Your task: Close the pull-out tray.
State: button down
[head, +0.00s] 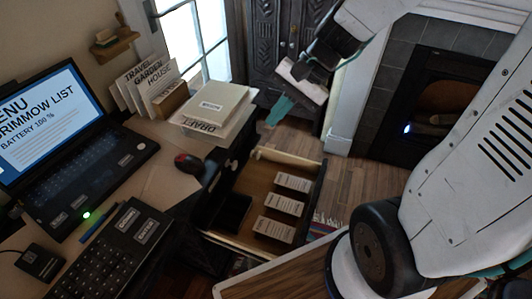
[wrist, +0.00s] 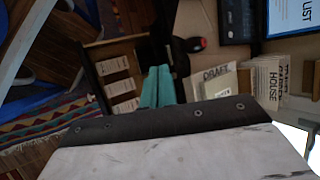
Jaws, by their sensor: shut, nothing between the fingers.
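The pull-out tray (head: 248,182) is a wooden drawer that stands out from the desk's right side, open at the top. Several white labelled boxes (head: 284,203) and a dark item (head: 232,212) lie in it. In the wrist view the tray (wrist: 98,50) shows left of my fingers, partly cut off by my wrist. My gripper (head: 274,117) has teal fingers and is shut and empty. In the head view it appears above and beyond the tray's far side, apart from it. The fingers (wrist: 156,72) also show side by side in the wrist view.
The desk (head: 170,185) holds a laptop (head: 75,150), a red-black mouse (head: 189,164), a draft stack (head: 212,112) and upright books (head: 150,85). A dark carved cabinet (head: 262,50) and a fireplace (head: 440,105) stand behind. Wooden floor (head: 345,178) shows right of the tray.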

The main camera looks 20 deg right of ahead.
jog(key=w+d+f+m+t+y, duration=0.2)
jog(key=w+d+f+m, duration=0.1)
jog(key=w+f+m, duration=0.35)
jog(key=w+d+f+m+t, duration=0.1)
jog(key=w+d+f+m, duration=0.1)
jog(key=f+m, duration=0.15)
jog(key=w+d+f+m+t+h, duration=0.1)
jog(key=d+f+m, duration=0.1)
jog(key=f, duration=0.3)
jog(key=w+d+f+m+t, duration=0.1)
jog(key=w+d+f+m, duration=0.1)
jog(key=f, duration=0.3)
jog(key=m+h, duration=0.2)
jog(key=m, duration=0.3)
send_near(259, 156)
notch_tip(259, 156, down, 4)
jog(key=shift+w+a+f+t, duration=0.1)
jog(key=shift+w+a+t, duration=0.1)
jog(key=shift+w+a, duration=0.3)
jog(key=shift+w+a+f+t, duration=0.2)
jog(key=shift+w+a, duration=0.15)
jog(key=shift+a, duration=0.3)
jog(key=shift+w+a, duration=0.3)
